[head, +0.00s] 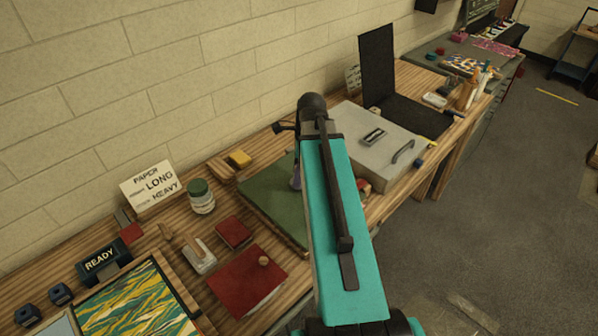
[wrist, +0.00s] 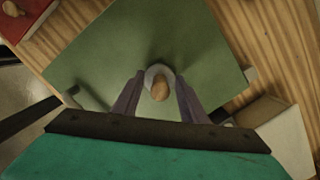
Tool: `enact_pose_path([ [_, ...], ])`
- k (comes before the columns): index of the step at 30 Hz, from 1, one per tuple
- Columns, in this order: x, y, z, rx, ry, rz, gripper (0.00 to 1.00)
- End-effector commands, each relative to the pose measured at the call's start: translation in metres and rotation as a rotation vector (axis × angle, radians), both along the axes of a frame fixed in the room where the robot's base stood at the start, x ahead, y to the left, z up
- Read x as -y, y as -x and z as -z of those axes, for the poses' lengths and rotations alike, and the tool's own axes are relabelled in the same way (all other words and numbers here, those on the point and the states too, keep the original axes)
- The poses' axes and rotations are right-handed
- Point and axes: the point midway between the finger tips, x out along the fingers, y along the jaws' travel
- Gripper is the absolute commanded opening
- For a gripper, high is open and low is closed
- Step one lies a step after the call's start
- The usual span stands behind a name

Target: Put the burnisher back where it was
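My gripper (wrist: 160,78) is low over a green board (wrist: 85,62), its two grey-purple fingers pointing down at it. Between the fingertips is a small upright thing with a rounded tan end and a pale ring, which looks like the burnisher (wrist: 160,88). The fingers close in on it from both sides. Its lower part is hidden, so I cannot tell whether it touches the board. In the head view the green board (head: 270,195) shows left of my teal arm, which hides most of the gripper and the burnisher.
A grey box (head: 375,140) stands right of my arm. A marbled tray (head: 135,305) lies at front left, near the READY sign (head: 101,260).

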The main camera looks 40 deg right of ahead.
Motion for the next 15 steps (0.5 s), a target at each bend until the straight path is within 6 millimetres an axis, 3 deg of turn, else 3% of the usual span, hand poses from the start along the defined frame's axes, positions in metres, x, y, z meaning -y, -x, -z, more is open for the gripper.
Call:
enact_pose_path([
  [15,0.002,0.0,-0.011,0.001,0.001,0.0,0.39],
])
